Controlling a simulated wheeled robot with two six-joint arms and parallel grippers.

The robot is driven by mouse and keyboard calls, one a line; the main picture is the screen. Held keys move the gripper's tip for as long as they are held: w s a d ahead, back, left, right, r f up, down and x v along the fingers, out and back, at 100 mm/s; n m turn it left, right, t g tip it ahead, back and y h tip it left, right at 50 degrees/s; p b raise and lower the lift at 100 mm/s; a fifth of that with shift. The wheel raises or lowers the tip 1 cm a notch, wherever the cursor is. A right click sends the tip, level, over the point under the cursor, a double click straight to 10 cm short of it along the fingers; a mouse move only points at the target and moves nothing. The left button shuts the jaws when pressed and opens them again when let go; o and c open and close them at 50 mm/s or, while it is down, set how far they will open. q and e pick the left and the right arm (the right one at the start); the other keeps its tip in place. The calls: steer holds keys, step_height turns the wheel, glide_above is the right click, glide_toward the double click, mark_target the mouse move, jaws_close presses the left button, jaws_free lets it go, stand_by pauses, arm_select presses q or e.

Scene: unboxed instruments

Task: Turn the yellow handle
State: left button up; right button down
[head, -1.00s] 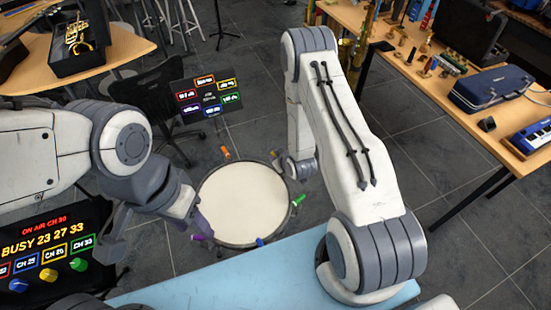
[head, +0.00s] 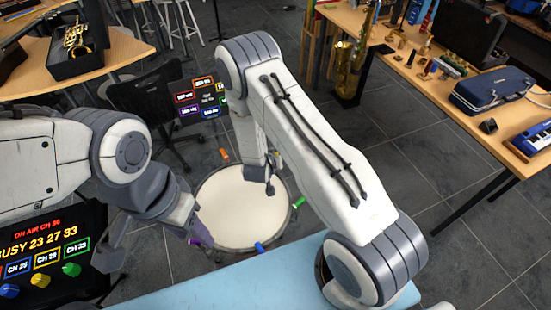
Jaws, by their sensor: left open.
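A round drum (head: 240,215) with a cream head stands on the floor beyond the blue table. Coloured handles sit around its rim: orange (head: 223,154), green (head: 298,202), blue (head: 260,247) and purple (head: 200,241). A small yellowish handle (head: 278,160) shows at the far right rim, partly hidden by my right arm. My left gripper (head: 150,240) is open, its fingers spread left of the drum, near the purple handle. My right gripper (head: 270,183) points down over the drum's far right part; its jaws are too small and hidden to read.
A dark panel (head: 30,215) with lit text and blue, yellow and green knobs stands at lower left. A lit screen (head: 183,84) stands behind the drum. The light-blue table (head: 240,285) lies in front. A wooden table (head: 400,60) with instruments is at right.

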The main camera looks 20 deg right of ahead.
stand_by(0.4)
steer(key=c, duration=0.8)
jaws_free()
steer(key=shift+c, duration=0.2)
steer(key=shift+a+r, duration=0.1)
steer(key=b+v, duration=0.1)
steer(key=v, duration=0.9)
steer(key=shift+s+a, duration=0.1)
steer(key=shift+a, duration=0.05)
